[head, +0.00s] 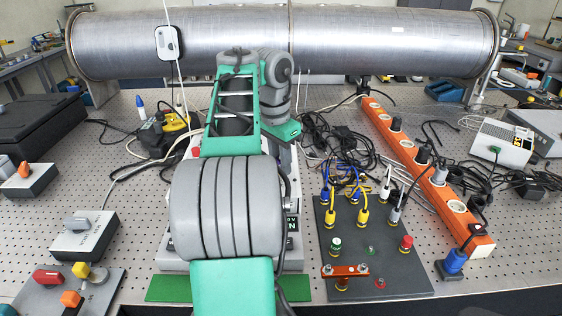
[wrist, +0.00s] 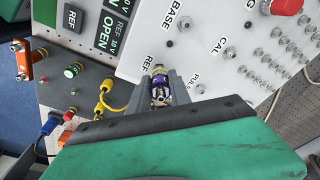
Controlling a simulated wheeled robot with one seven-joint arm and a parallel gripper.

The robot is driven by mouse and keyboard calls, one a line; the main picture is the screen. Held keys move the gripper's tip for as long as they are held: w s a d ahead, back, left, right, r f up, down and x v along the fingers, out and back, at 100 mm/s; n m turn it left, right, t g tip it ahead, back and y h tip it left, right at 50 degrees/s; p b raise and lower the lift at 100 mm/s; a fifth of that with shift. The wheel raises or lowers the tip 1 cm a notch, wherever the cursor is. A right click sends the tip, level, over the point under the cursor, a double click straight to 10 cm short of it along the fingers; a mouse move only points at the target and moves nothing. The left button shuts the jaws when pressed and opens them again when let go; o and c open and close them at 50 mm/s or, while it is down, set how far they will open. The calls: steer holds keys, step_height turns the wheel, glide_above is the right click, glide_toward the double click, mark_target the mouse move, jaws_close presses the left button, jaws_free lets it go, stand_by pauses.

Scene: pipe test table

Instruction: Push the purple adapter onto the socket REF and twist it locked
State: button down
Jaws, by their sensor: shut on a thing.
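In the wrist view my gripper (wrist: 160,84) is shut on the purple adapter (wrist: 158,95), which sits between the two dark grey fingers with a yellow part at its far end. The adapter's far end points at the light grey panel (wrist: 200,30). Whether it touches the panel is not clear. The panel carries labels BASE, CAL, PULS and REF (wrist: 234,72), with several metal connectors around them. Which connector the REF label belongs to is hard to tell, and the panel directly past the adapter is hidden. In the head view my arm hides the gripper and adapter.
A dark board with plugs and an orange bar (head: 345,270) lies right of my arm. Beyond it is an orange power strip (head: 425,170) among loose cables. A large metal pipe (head: 350,40) spans the back. Switch boxes (head: 85,235) stand at left. A yellow cable (wrist: 108,95) runs close beside my gripper.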

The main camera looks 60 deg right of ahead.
steer(key=shift+f+b, duration=0.95)
steer(key=shift+f, duration=0.1)
steer(key=c, duration=1.7)
jaws_free()
steer(key=shift+c, duration=0.2)
jaws_close()
